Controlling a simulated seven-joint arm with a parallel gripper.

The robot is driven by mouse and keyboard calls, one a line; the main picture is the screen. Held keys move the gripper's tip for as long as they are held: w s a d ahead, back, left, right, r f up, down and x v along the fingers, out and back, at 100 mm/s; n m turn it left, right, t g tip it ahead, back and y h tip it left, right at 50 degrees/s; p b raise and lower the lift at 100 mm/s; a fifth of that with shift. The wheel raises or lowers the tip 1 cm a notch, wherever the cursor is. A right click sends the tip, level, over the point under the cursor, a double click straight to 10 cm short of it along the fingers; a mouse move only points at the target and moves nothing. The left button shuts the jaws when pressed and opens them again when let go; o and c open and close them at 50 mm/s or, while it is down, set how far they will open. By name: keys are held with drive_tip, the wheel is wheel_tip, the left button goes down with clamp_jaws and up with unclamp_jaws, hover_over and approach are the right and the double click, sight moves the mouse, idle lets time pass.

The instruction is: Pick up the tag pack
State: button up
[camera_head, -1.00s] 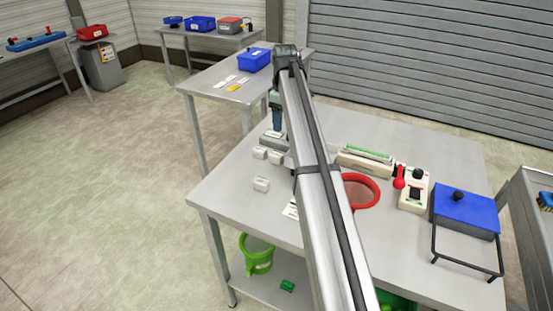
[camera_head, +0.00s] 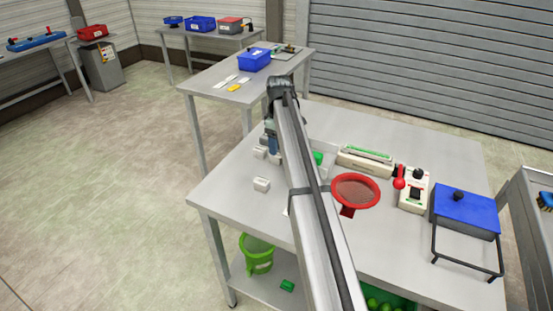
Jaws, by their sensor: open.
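Small white packs stand on the near table; one (camera_head: 261,184) sits alone near its left edge, and another (camera_head: 259,152) is farther back beside my gripper. I cannot tell from their look which one is the tag pack. My gripper (camera_head: 274,154) points down over the left part of the table, close to the farther pack. It is open and seems empty. My arm crosses in front of it, so the fingertips and whatever is under them are mostly hidden.
The table's front left corner is clear.

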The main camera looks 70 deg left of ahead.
sight(277, 158)
drive_tip(key=shift+s+d+f, duration=0.1)
drive_tip(key=shift+f, duration=1.1)
drive_tip(key=shift+s+f, duration=0.1)
drive_tip(key=shift+f, duration=1.05)
drive_tip(key=shift+c, duration=0.4)
drive_tip(key=c, duration=1.1)
